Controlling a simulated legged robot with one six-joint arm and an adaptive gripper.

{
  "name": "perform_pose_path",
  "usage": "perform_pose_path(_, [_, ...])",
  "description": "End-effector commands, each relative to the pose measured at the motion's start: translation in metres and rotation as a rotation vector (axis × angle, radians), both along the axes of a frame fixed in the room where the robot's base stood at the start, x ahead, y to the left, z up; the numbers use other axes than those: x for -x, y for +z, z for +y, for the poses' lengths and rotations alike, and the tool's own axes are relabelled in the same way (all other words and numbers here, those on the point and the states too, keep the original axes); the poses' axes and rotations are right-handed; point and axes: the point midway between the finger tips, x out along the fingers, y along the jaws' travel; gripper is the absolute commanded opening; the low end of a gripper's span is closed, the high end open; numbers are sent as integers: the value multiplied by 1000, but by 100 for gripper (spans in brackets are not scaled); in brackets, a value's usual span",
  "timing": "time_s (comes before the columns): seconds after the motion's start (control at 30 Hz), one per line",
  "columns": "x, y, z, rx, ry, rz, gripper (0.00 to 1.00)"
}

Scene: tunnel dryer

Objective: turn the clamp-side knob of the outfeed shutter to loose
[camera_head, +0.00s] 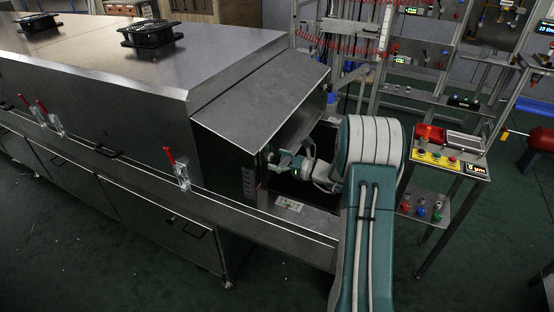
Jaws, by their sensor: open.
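The outfeed end of the steel dryer has a sloped hood (265,95) over a dark opening. My gripper (278,162) is at this opening, beside the hood's near side wall, reaching in from the right. Its fingers are small in the picture and seem open, with nothing seen held between them. The clamp-side knob of the shutter cannot be told apart; it is small or hidden by my gripper and the hood. Whether my gripper touches it cannot be told. My arm covers part of the opening's right side.
Red-handled toggle clamps (170,160) stand along the dryer's near rail (240,208). A labelled plate (289,204) lies on the ledge below my gripper. On the right stands a bench (463,168) with buttons and bins. Green floor is free in front.

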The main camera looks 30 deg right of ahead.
Motion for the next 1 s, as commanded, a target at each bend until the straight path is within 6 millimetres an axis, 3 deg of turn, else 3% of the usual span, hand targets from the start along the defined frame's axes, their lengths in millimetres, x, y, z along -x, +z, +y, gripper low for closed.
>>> perform_pose_path(0.1, [0,0,0,0,0,0,94])
perform_pose_path(0.13, [0,0,0,0,0,0,89])
perform_pose_path(0.3, [0,0,0,1,0,0,14])
perform_pose_path(0.73, [-1,0,0,28,-1,-22,11])
perform_pose_path(1.0, [-1,0,0,151,-1,-117,11])
